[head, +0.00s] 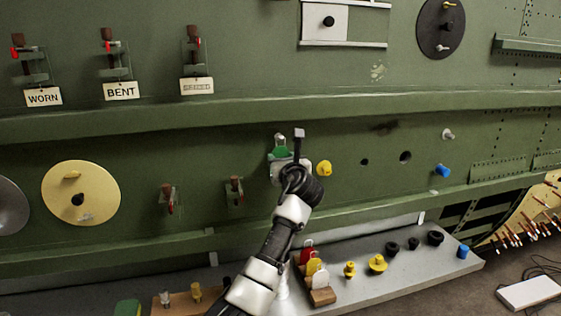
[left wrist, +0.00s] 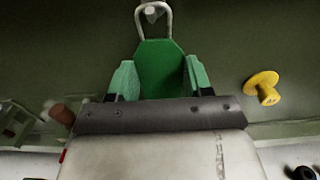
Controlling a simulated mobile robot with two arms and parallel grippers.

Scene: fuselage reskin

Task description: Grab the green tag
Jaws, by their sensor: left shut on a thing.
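The green tag (left wrist: 160,68) is in the middle of the left wrist view. A pale wire loop at its top is around or against a grey peg (left wrist: 152,12); I cannot tell which. My left gripper (left wrist: 158,84) is shut on the tag, with one finger on each side of it. In the head view the tag (head: 280,152) shows as a small green patch on the green panel, and my left gripper (head: 281,163) is there, partly hidden by its own wrist. The right gripper is not in view.
A yellow plug (head: 324,168) sits on the panel just right of my gripper. A grey shelf (head: 385,278) below holds a wooden block (head: 322,297) with red, yellow and white tags, plus yellow and black parts. Labelled clamps line the upper left panel. A ledge (head: 400,108) runs above.

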